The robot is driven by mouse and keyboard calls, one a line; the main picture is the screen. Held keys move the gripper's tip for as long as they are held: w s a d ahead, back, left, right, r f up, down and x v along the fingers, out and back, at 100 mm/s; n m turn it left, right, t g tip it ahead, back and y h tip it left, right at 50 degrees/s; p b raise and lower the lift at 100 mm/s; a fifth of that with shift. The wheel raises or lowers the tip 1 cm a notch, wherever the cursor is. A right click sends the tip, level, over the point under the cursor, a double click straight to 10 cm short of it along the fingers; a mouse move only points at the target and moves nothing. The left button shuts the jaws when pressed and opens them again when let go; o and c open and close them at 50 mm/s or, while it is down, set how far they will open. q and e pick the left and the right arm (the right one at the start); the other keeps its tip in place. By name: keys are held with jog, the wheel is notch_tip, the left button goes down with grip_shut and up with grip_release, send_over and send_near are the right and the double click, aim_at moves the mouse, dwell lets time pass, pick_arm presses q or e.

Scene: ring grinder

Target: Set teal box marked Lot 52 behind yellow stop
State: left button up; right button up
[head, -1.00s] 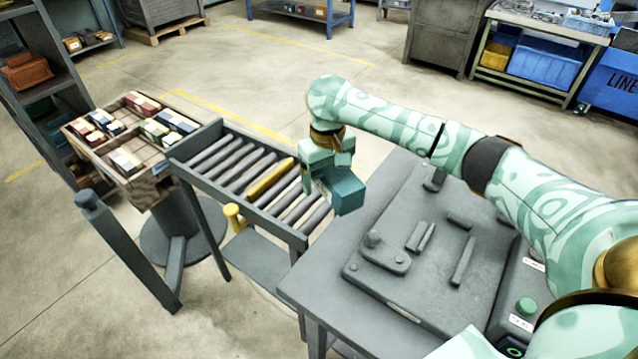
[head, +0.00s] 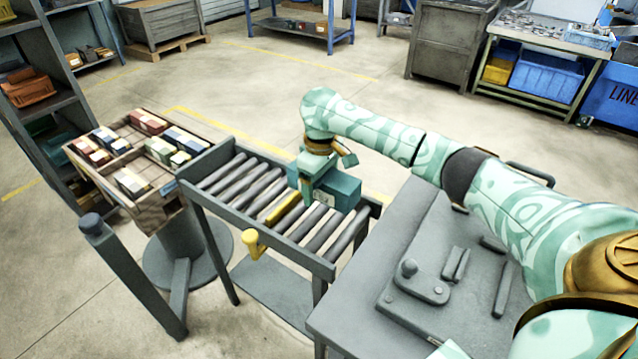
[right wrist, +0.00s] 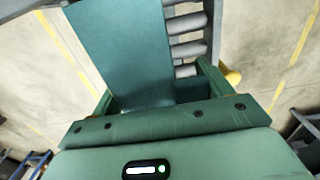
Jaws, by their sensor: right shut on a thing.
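The teal box (head: 340,191) is held over the far right part of the roller conveyor (head: 328,268); I cannot tell whether it touches the rollers. My right gripper (head: 308,190) is shut on it, pointing down. In the right wrist view the box (right wrist: 122,50) sits between the fingers, with grey rollers beside it. No lot marking can be read. A yellow knobbed piece (head: 254,243) is on the conveyor's near side. I cannot tell which is the stop. My left gripper is not in view.
A wooden tray (head: 152,207) with several coloured boxes stands left of the conveyor. A grey post (head: 135,275) stands in front of it. A grey bench (head: 350,325) with a fixture plate is close at the right. The rollers left of the yellow one are bare.

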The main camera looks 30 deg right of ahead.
aim_at(321, 202)
notch_tip(321, 202, down, 5)
jog(key=b, duration=0.7)
jog(key=shift+d+f, duration=0.1)
jog(key=shift+f, duration=0.1)
jog(key=shift+f+p, duration=0.1)
jog(key=shift+p, duration=0.2)
jog(key=shift+f, duration=0.35)
pick_arm(q)
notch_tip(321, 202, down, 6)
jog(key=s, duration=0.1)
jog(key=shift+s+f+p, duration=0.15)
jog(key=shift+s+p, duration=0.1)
jog(key=shift+p, duration=0.1)
pick_arm(e)
jog(key=shift+f, duration=0.95)
jog(key=shift+f, duration=0.3)
jog(key=o, duration=1)
jog(key=shift+c, duration=0.2)
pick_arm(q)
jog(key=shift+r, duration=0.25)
pick_arm(e)
jog(key=shift+r, duration=0.1)
